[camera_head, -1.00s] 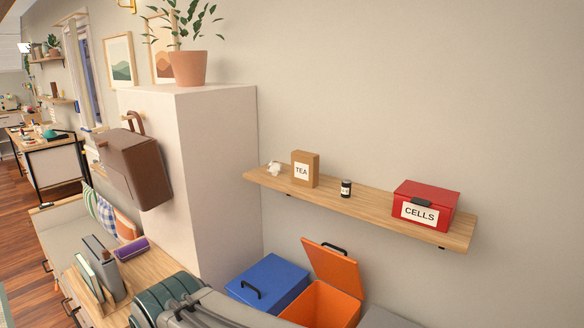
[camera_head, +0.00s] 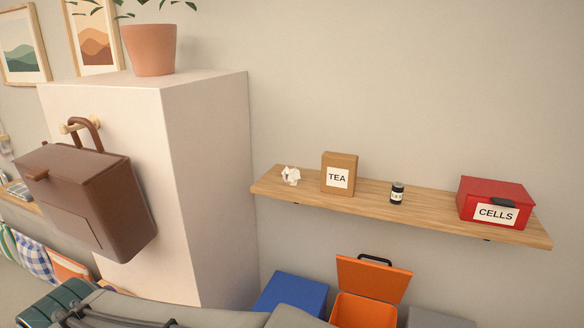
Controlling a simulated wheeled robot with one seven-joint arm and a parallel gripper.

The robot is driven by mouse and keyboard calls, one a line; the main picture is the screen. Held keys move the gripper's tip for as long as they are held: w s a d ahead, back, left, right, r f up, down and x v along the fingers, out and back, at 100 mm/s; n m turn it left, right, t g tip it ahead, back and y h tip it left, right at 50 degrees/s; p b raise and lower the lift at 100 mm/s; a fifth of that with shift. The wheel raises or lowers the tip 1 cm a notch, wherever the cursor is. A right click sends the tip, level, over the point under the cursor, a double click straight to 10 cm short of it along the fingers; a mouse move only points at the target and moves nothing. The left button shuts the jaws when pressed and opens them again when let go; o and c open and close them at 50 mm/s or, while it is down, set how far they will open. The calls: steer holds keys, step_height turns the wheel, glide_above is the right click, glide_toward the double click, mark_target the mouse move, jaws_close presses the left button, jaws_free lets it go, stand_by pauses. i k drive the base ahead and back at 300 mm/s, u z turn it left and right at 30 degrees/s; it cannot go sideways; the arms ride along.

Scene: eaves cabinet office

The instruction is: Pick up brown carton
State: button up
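The brown carton (camera_head: 340,162) stands upright on a wooden wall shelf (camera_head: 428,212). Its front bears a white label reading TEA. A crumpled white piece (camera_head: 291,175) lies to its left and a small dark jar (camera_head: 397,192) stands to its right, both apart from it. Part of my arm shows along the bottom left, below and left of the carton. My gripper's fingertips cannot be made out.
A red box (camera_head: 495,197) labelled CELLS sits at the shelf's right end. A tall pale cabinet (camera_head: 200,170) stands left of the shelf, with a brown bag (camera_head: 90,200) hanging on its side. Below are a blue box (camera_head: 291,294) and an open orange bin (camera_head: 364,310).

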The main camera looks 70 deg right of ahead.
mark_target(338, 170)
steer(key=i, duration=0.4)
steer(key=z, duration=3)
steer(key=i, duration=0.5)
steer(key=u, duration=0.05)
